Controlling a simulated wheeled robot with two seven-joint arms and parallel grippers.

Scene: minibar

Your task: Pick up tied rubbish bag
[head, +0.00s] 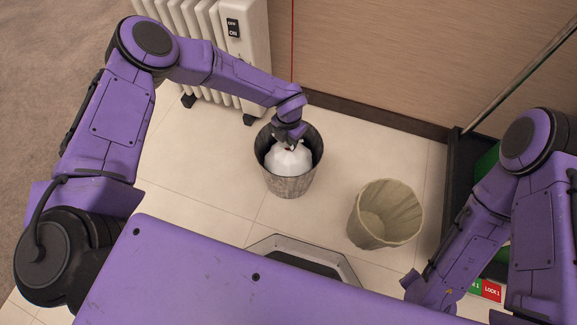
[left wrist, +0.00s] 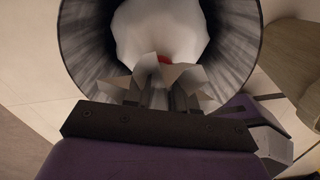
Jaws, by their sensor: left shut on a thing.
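The tied white rubbish bag (head: 289,160) sits inside the dark grey bin (head: 291,187) on the tiled floor. In the left wrist view the bag (left wrist: 160,32) fills the middle of the bin (left wrist: 232,50), with a red tie at its neck and white flaps of the knot around it. My left gripper (head: 290,146) reaches down into the bin from above and is shut on the knot of the bag; its fingers (left wrist: 160,97) show against the flaps. My right arm hangs at the right, and its gripper's jaws cannot be made out.
A beige empty bin (head: 385,213) stands to the right of the dark bin. A white radiator (head: 215,30) is behind at the left, and a wood-panelled wall (head: 400,60) runs along the back. A dark shelf or stand (head: 452,180) is at the right. Tiled floor is clear between.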

